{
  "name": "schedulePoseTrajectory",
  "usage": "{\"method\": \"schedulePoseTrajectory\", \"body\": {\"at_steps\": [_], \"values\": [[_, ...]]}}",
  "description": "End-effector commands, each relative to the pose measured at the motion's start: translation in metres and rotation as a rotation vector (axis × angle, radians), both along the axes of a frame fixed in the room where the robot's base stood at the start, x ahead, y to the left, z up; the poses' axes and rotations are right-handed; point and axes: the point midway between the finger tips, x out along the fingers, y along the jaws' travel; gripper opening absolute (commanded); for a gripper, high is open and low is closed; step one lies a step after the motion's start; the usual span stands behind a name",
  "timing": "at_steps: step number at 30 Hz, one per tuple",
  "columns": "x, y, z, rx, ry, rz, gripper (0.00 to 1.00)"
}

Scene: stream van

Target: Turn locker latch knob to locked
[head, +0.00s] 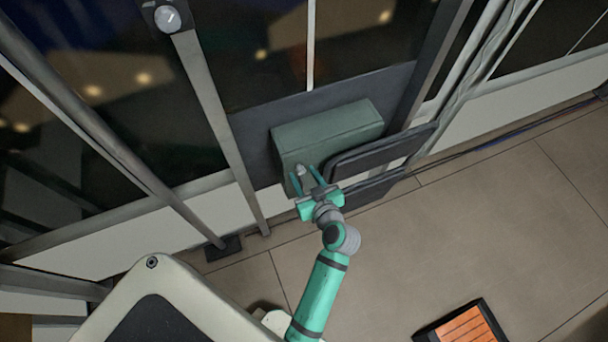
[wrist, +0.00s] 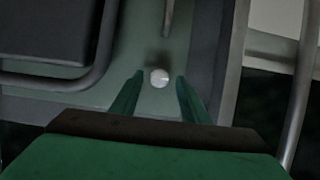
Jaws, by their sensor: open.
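The locker (head: 331,134) is a grey-green box against a dark panel. Its latch knob (head: 301,170) is small, round and pale, on the locker's front face. The knob also shows in the wrist view (wrist: 159,78), with a faint mark across it that is too small to read as locked or unlocked. My gripper (head: 305,176) is open, its two green fingers pointing at the locker face, one on either side of the knob. In the wrist view the fingers (wrist: 155,90) stand apart from the knob with a gap on both sides. Their depth relative to it is unclear.
Dark padded panels with a tube frame (head: 375,155) stand right beside the locker. A metal post (head: 215,125) with another round knob (head: 167,18) rises to the left. A pale rounded unit (head: 185,290) is at lower left. An orange-slatted box (head: 463,325) lies on otherwise open floor.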

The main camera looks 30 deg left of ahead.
Motion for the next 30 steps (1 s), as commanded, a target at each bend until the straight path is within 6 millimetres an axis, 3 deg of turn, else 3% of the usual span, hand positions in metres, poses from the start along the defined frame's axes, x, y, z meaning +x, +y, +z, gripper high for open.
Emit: {"method": "schedulePoseTrajectory", "body": {"at_steps": [11,16,17,30], "values": [[0.0030,0.0043,-0.0020,0.000,0.000,0.000,0.42],[0.0029,0.0043,-0.0019,0.000,0.000,0.000,0.03],[0.0028,0.0042,-0.0019,0.000,0.000,0.000,0.00],[0.0031,0.0042,-0.0024,0.044,0.066,0.002,0.00]]}}
